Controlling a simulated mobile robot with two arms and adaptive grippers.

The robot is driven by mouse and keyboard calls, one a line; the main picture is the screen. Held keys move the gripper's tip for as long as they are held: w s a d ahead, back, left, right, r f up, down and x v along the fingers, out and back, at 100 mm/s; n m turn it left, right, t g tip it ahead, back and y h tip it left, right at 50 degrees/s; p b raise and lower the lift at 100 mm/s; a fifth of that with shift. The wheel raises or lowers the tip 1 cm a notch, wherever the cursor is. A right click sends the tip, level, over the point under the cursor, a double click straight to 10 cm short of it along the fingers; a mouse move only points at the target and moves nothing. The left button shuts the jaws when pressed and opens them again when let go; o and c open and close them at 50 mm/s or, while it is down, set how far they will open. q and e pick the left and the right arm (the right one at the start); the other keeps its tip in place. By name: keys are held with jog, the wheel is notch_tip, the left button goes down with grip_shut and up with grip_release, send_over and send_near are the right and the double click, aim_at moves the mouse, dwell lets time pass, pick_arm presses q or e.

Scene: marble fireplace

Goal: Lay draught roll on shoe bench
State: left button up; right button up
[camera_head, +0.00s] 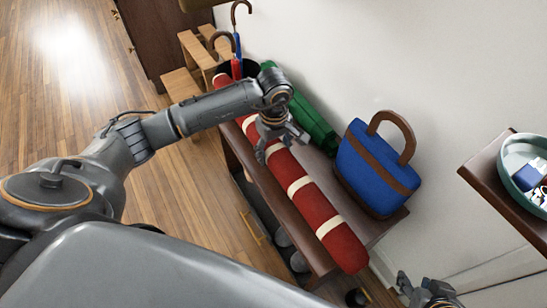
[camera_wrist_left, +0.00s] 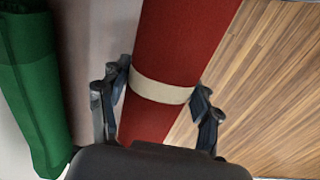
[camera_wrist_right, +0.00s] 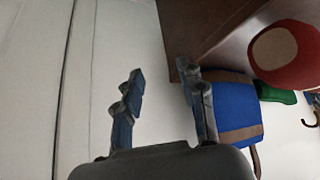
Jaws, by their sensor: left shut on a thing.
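The draught roll (camera_head: 318,208) is a long red cylinder with cream bands. It lies lengthwise along the front side of the dark wooden shoe bench (camera_head: 376,228), its near end reaching to about the bench's near end. My left gripper (camera_head: 277,143) is shut around the roll; its fingers straddle a cream band in the left wrist view (camera_wrist_left: 160,95). Whether the roll rests on the bench or hangs just above it, I cannot tell. My right gripper (camera_wrist_right: 158,85) is open and empty, low beside the bench's near end; the roll's round end (camera_wrist_right: 285,52) shows in the right wrist view.
A green roll (camera_head: 312,122) lies along the wall at the back of the bench. A blue bag (camera_head: 368,170) with brown handles stands near it. Umbrellas (camera_head: 236,65) and a wooden step stool (camera_head: 190,75) are at the far end. A shelf with a bowl (camera_head: 510,160) is at right.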

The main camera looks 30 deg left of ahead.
pick_arm(q)
jog(key=shift+w+a+f+b, duration=0.15)
jog(key=shift+w+f+b, duration=0.05)
jog(key=shift+f+b, duration=0.55)
notch_tip(320, 180, down, 2)
jog(key=shift+b, duration=0.45)
pick_arm(e)
jog(key=w+a+r+t+y, duration=0.1)
jog(key=w+a+r+t, duration=0.2)
jog(key=w+r+t, duration=0.3)
jog(key=shift+w+a+r+y, duration=0.2)
jog(key=shift+w+r+y, duration=0.3)
jog(key=shift+w, duration=0.75)
jog(key=shift+w+r+t, duration=0.1)
jog(key=shift+r+t, duration=0.1)
jog(key=shift+t, duration=0.1)
pick_arm(q)
jog(key=shift+f, duration=0.1)
jog(key=o, duration=1.7)
jog(key=shift+o, duration=0.2)
pick_arm(e)
jog(key=shift+w+a+r, duration=0.1)
jog(key=shift+r, duration=0.15)
